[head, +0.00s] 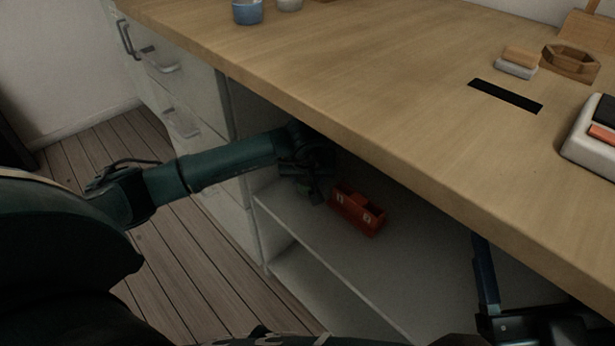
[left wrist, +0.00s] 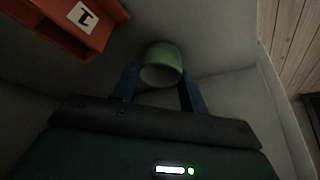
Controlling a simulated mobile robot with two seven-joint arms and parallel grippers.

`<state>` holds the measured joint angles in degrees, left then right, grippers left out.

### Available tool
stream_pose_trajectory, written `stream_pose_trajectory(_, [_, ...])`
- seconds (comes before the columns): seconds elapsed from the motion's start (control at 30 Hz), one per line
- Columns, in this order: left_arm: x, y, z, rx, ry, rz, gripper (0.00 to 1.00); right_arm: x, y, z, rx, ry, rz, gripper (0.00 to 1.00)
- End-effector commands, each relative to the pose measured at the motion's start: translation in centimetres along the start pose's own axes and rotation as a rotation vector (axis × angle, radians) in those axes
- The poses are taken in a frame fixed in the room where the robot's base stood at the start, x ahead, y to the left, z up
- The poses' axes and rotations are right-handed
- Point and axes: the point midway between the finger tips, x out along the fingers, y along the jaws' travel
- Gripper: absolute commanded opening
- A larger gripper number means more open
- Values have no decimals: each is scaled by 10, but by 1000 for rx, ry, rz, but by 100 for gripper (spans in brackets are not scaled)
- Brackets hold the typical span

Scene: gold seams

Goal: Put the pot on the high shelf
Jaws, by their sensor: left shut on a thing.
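A small pale green pot (left wrist: 164,57) sits between the two blue fingers of my left gripper (left wrist: 158,88) in the left wrist view; the gripper is shut on it. In the head view my left gripper (head: 314,178) reaches under the worktop, over the upper shelf (head: 285,214) of an open cabinet.
A red box (head: 357,210) with white labels stands on the shelf right beside my left gripper; it also shows in the left wrist view (left wrist: 70,22). The wooden worktop (head: 350,75) overhangs the shelf. White drawers (head: 185,90) stand to the left.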

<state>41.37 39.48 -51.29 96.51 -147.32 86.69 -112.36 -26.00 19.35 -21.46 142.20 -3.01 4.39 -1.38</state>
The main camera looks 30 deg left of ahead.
Motion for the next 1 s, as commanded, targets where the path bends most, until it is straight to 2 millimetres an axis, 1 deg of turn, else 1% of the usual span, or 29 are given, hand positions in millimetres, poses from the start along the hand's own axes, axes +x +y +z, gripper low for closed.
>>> stream_pose_trajectory(0.1, [4, 0, 2, 0, 1, 0, 22, 0, 0, 0, -9, 14, -1, 68])
stream_pose_trajectory(0.13, [4, 0, 1, 0, 1, 0, 44, 1, 1, -2, -13, 20, -2, 68])
stream_pose_trajectory(0.4, [3, 0, 1, 0, 0, 0, 65, 2, 1, -2, -13, 20, -2, 68])
stream_pose_trajectory(0.6, [3, 0, 1, 0, 0, 0, 65, 2, 1, -3, -13, 19, -2, 68])
stream_pose_trajectory(0.7, [-3, 0, -1, 0, -1, 0, 65, 4, 2, -6, -9, 15, -2, 68])
stream_pose_trajectory(0.77, [-11, 0, -2, 1, 1, 0, 65, 4, 2, -6, 1, 0, -1, 68])
stream_pose_trajectory(0.83, [-24, 0, -3, 0, 2, 2, 65, -5, -4, 6, 49, -76, 11, 68])
stream_pose_trajectory(1.0, [-54, 0, -2, 2, 2, 1, 65, -16, -12, 18, 119, -186, 22, 68])
